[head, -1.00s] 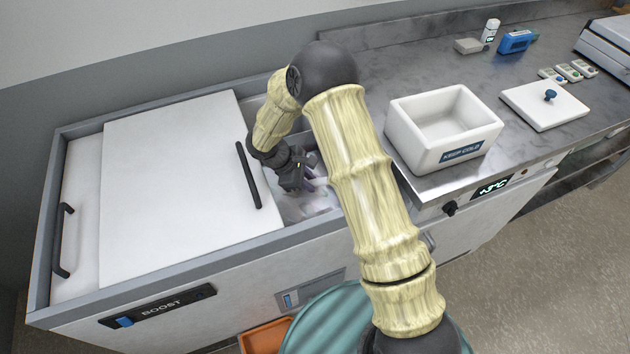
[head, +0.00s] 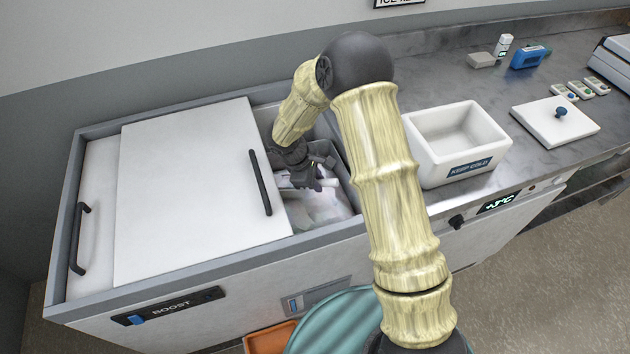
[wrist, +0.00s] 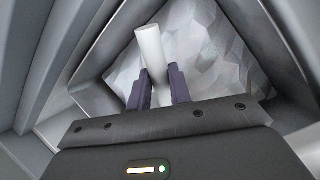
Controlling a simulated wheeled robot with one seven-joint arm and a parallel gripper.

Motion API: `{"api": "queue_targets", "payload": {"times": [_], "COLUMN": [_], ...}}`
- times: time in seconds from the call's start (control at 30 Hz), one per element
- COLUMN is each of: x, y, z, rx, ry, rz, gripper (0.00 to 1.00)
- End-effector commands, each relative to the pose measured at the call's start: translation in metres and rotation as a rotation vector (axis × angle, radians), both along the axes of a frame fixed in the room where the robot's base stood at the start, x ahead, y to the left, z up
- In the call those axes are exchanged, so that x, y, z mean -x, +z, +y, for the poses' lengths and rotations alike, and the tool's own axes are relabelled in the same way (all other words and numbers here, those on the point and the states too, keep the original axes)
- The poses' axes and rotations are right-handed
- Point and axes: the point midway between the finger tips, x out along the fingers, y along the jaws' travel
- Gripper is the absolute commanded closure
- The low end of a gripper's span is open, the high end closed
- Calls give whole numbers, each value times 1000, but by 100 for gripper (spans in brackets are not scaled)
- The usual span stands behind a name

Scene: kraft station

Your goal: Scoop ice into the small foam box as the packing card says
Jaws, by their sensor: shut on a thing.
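My gripper (head: 308,178) is down inside the open right part of the ice chest (head: 205,262). In the wrist view my gripper (wrist: 160,92) is shut on a white rod-like handle (wrist: 150,46), likely the scoop's. The scoop's bowl cannot be made out. Pale, faceted ice (wrist: 205,55) lies beyond the fingers; it also shows in the head view (head: 322,208). The white foam box (head: 430,165), marked KEEP COLD, stands open on the counter to the right, its visible inside empty. Its likely lid (head: 540,128), with a blue knob, lies flat farther right. No packing card is readable.
A white sliding cover (head: 185,180) with a black handle covers the chest's left part. The chest's walls stand close around my gripper. Small packs (head: 580,90), a blue device (head: 530,57) and a white bottle (head: 503,45) sit farther back on the counter.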

Motion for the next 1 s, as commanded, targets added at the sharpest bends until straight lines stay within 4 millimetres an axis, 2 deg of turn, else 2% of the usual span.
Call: {"api": "queue_targets", "payload": {"times": [1.0], "x": [5], "y": [65], "z": [-19], "rx": [-101], "ry": [0], "rz": [-30], "gripper": [100]}}
